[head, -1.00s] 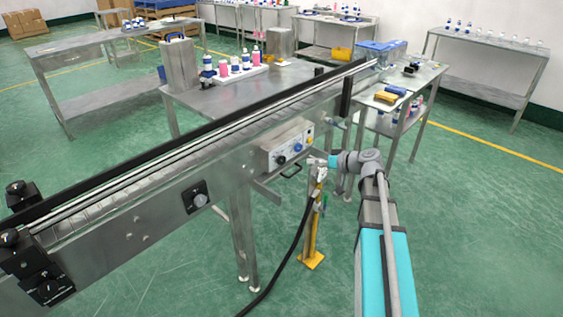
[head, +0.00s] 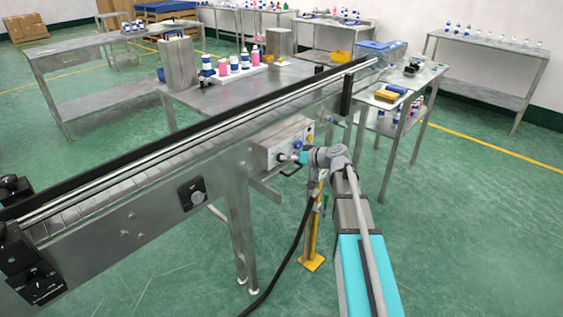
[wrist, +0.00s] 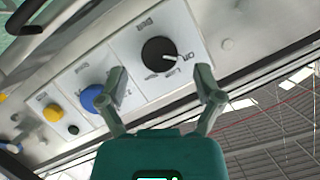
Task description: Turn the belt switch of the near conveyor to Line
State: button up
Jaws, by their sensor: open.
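The belt switch is a round black knob (wrist: 159,51) with a white pointer line, on a white plate of the control box in the wrist view. Its pointer aims right and slightly down in the picture, towards small lettering that looks like "Off". The other labels are hard to read. My gripper (wrist: 161,78) is open, with one finger on each side below the knob in the picture; I see no contact. In the head view my gripper (head: 302,157) is at the front of the control box (head: 268,157), hiding part of its panel.
A blue knob (wrist: 95,98) and a yellow button (wrist: 53,113) sit on the same panel, left of the belt switch in the wrist view. The near conveyor (head: 140,212) runs above the box. A yellow-footed post (head: 312,262) stands below my gripper.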

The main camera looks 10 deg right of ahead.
jog(key=shift+b+x, duration=0.35)
jog(key=shift+x, duration=1.2)
